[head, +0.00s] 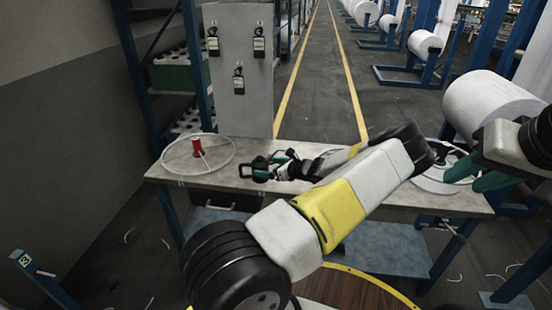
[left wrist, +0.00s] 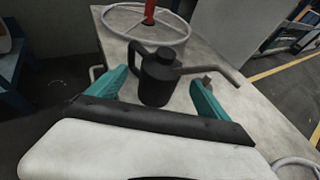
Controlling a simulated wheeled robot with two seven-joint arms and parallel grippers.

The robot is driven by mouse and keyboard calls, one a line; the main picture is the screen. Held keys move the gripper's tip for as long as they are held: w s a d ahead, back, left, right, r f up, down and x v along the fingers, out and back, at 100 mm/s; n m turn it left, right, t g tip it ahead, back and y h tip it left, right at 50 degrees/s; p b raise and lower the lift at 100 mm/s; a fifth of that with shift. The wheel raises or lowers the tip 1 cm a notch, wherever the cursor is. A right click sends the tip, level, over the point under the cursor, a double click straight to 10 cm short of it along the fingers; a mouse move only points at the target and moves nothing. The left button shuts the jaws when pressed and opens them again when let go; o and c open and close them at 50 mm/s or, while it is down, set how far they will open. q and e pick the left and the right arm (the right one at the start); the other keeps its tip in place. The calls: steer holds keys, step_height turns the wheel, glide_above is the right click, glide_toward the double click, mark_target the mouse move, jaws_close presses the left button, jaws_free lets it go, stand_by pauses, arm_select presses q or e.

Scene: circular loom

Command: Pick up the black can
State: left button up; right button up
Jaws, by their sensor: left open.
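The black can (left wrist: 157,82) stands upright on the grey table (left wrist: 205,120), with a loop handle on its left and a long grey spout to the right in the left wrist view. In the head view the can (head: 260,163) is partly hidden by my left gripper (head: 276,165). My left gripper (left wrist: 160,92) is open, with one teal finger to each side of the can in the picture. I cannot tell whether either finger touches it. My right gripper (head: 474,175) is at the right in the head view, its teal fingers apart and nothing seen between them.
A wire ring with a red spool (head: 197,147) lies on the table left of the can. A grey panel with hanging black tools (head: 238,75) stands behind. A white reel (head: 440,180) is at the table's right end, near my right gripper.

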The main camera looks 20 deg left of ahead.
arm_select(q)
steer(key=x, duration=0.6)
steer(key=shift+r, duration=0.1)
steer(key=c, duration=1.8)
